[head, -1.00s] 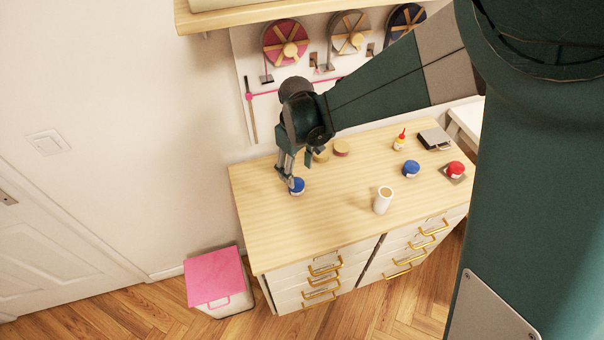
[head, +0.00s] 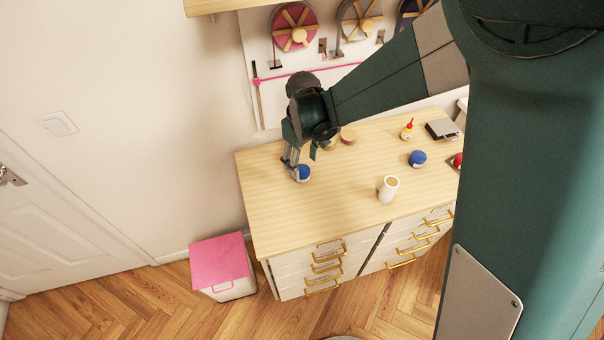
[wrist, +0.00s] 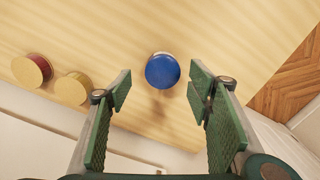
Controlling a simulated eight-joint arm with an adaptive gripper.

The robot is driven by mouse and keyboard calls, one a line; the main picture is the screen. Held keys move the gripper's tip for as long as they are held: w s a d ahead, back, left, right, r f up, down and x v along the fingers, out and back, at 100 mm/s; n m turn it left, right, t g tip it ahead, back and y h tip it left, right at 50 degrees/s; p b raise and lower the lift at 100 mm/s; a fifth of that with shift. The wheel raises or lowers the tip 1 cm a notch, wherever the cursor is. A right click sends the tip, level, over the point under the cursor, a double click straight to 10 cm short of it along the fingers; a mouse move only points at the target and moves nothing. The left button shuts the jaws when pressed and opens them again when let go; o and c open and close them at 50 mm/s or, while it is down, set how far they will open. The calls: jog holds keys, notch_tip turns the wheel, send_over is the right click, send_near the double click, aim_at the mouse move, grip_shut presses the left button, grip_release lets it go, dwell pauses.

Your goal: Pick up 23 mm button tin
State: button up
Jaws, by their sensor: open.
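A round tin with a blue top (head: 303,174) stands near the left end of the wooden dresser top. It also shows in the wrist view (wrist: 163,71), ahead of and between my fingertips, with a pale edge behind its top. My gripper (head: 291,166) is open and empty, pointing down just beside this tin. In the wrist view my gripper (wrist: 160,85) has one green-padded finger on each side, with gaps to the tin. A second blue-topped tin (head: 417,158) stands farther right, and a red-topped one (head: 458,160) is partly hidden by my body. No size label is readable.
Two spool-like round pieces (wrist: 32,70) (wrist: 73,88) stand left of the gripper in the wrist view. A white cylinder (head: 388,189), a red-tipped bottle (head: 407,129) and a dark box (head: 442,130) stand to the right. The front middle of the dresser top (head: 300,220) is clear.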

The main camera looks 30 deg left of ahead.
aim_at(302, 170)
jog(key=shift+f, duration=0.1)
jog(key=shift+s+f, duration=0.2)
jog(key=shift+f, duration=2.35)
jog(key=shift+c, duration=0.7)
jog(key=c, duration=0.9)
